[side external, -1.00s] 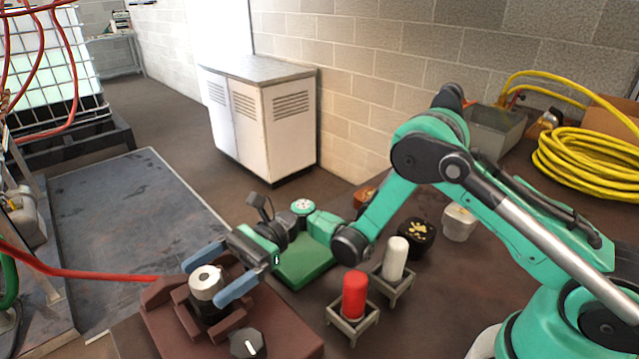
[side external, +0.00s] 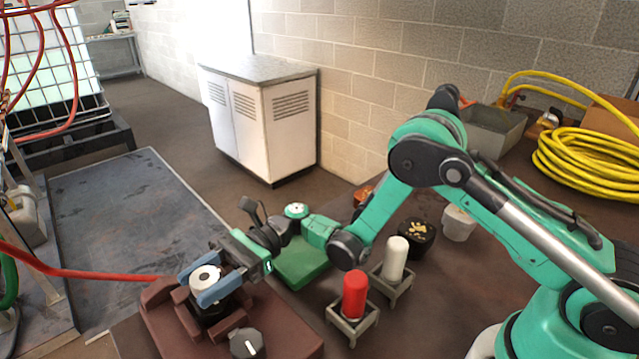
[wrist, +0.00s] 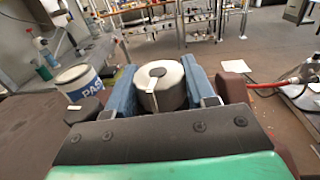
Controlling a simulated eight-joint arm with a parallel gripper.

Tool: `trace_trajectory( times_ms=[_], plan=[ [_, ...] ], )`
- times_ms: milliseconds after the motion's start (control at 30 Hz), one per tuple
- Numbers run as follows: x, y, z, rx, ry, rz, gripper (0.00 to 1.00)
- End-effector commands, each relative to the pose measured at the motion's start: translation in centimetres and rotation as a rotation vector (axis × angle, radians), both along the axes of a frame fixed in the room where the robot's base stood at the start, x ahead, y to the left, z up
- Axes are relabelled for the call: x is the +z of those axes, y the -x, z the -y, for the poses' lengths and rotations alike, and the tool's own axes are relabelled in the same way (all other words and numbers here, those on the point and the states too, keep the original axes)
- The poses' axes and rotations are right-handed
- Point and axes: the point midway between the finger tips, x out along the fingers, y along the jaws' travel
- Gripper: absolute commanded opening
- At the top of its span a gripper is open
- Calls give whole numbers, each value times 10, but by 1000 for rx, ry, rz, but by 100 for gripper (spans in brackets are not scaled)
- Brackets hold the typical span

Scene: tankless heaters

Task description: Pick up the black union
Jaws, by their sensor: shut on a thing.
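In the wrist view the union's pale round top (wrist: 160,82) lies between the two blue fingers (wrist: 161,92). Its lower body is partly hidden by the fingers and the holder's blocks.
A black knob (side external: 247,344) is on the holder's front. A red cylinder (side external: 354,294) and a white cylinder (side external: 396,258) stand on small stands to the right. A green block (side external: 303,262) and a black round container (side external: 416,238) are behind.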

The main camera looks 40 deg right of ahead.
Motion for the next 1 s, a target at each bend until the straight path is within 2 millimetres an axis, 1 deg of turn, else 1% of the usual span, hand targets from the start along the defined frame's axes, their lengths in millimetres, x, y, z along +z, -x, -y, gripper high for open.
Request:
trace_trajectory(
  times_ms=[267,467,567,667,900,1000],
  plan=[
    [6,0,0,0,-2,0,0],
    [26,0,0,0,-2,0,0],
    [43,0,0,0,-2,0,0],
    [66,0,0,0,-2,0,0],
    [132,0,0,0,-2,0,0],
    [155,0,0,0,-2,0,0]
  ],
)
